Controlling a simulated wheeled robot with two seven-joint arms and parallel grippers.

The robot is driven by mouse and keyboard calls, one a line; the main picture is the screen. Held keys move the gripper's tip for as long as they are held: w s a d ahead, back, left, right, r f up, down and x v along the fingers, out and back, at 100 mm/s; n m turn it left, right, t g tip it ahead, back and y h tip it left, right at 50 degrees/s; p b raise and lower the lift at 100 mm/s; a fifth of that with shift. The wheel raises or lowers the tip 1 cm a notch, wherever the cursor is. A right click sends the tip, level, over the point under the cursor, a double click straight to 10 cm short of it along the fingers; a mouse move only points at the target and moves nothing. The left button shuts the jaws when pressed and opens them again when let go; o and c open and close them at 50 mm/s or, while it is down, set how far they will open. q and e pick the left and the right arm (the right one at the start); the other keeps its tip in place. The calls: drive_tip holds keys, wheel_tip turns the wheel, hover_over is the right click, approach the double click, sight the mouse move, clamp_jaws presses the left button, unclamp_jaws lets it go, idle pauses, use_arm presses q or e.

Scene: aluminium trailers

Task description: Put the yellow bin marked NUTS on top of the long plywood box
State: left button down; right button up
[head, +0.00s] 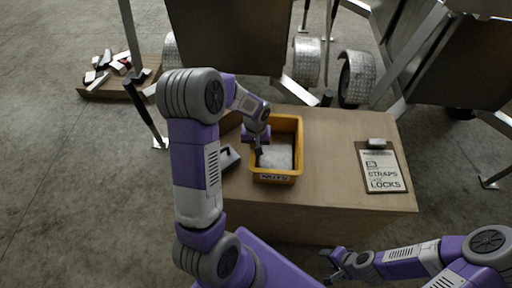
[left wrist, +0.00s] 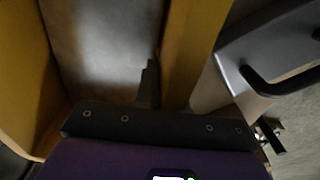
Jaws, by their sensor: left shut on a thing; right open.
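The yellow bin (head: 297,125), with a dark-lettered label on its front and pale contents inside, is upright over the left part of the long plywood box (head: 335,140). I cannot tell whether its base touches the box top. My left gripper (head: 258,148) is shut on the bin's left wall. In the left wrist view the yellow wall (left wrist: 190,45) runs between its fingers, one finger showing inside the bin; the other is hard to make out. My right gripper (head: 338,264) is open and empty, low in front of the box.
A grey thing with a dark handle (head: 229,157) lies left of the bin, and shows in the left wrist view (left wrist: 250,65). A clipboard reading STRAPS and LOCKS (head: 382,170) lies at the box's right. A pallet with small parts (head: 115,78) and trailers (head: 225,35) stand behind.

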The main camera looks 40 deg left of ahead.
use_arm(q)
drive_tip(key=shift+r, duration=0.15)
drive_tip(key=c, duration=1.2)
unclamp_jaws()
drive_tip(key=shift+c, duration=0.2)
drive_tip(key=shift+r, duration=0.15)
wheel_tip(320, 180, up, 12)
drive_tip(key=p, duration=0.3)
drive_tip(key=shift+f, duration=0.2)
